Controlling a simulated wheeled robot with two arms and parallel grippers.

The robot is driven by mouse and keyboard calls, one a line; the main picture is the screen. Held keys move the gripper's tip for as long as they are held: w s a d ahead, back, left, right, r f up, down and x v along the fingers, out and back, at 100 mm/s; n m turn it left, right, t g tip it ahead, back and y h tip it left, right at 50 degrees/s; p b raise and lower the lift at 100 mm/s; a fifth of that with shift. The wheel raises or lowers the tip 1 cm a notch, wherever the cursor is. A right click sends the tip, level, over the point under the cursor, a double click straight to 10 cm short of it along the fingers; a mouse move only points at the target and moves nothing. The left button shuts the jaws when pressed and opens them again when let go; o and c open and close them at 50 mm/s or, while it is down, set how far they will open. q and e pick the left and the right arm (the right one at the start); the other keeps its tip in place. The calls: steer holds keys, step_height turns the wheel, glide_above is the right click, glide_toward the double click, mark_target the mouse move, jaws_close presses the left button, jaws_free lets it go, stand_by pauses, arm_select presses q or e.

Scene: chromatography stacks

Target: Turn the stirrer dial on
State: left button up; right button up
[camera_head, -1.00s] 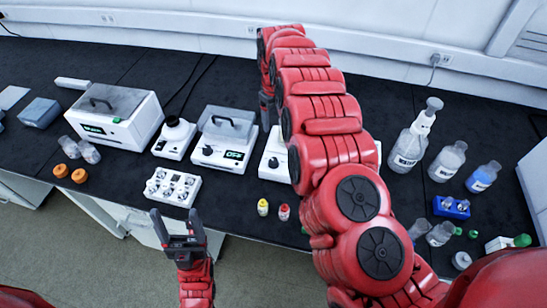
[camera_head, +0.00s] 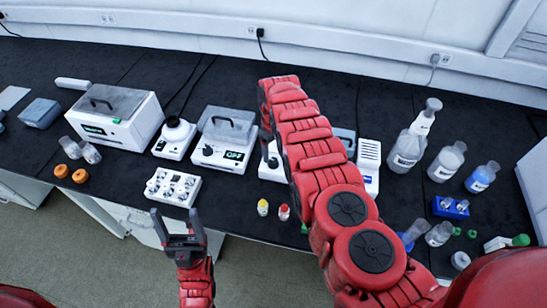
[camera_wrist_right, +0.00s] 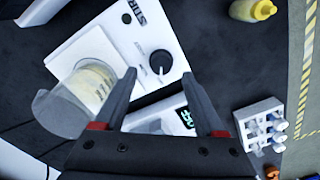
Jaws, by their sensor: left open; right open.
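The stirrer is a white box (camera_wrist_right: 105,40) with a beaker (camera_wrist_right: 82,95) of pale contents on top. Its round black dial (camera_wrist_right: 161,62) has a white pointer mark and sits on the front face in the right wrist view. In the head view the stirrer (camera_head: 271,172) is largely hidden behind my right arm, with its dark dial just left of the arm. My right gripper (camera_wrist_right: 163,82) is open and empty, its fingertips pointing toward the dial with one to each side in the picture; contact cannot be told. My left gripper (camera_head: 176,219) is open and empty before the bench edge.
A white device with an OFF display (camera_head: 234,155) stands just left of the stirrer. A tube rack (camera_head: 172,187) lies before it. Yellow (camera_head: 262,207) and red (camera_head: 284,212) bottles stand near the front edge. Several bottles stand at the right.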

mark_target(273, 160)
step_height(273, 160, down, 4)
steer(key=shift+a+f+b, duration=0.1)
steer(key=shift+b, duration=1.15)
jaws_close()
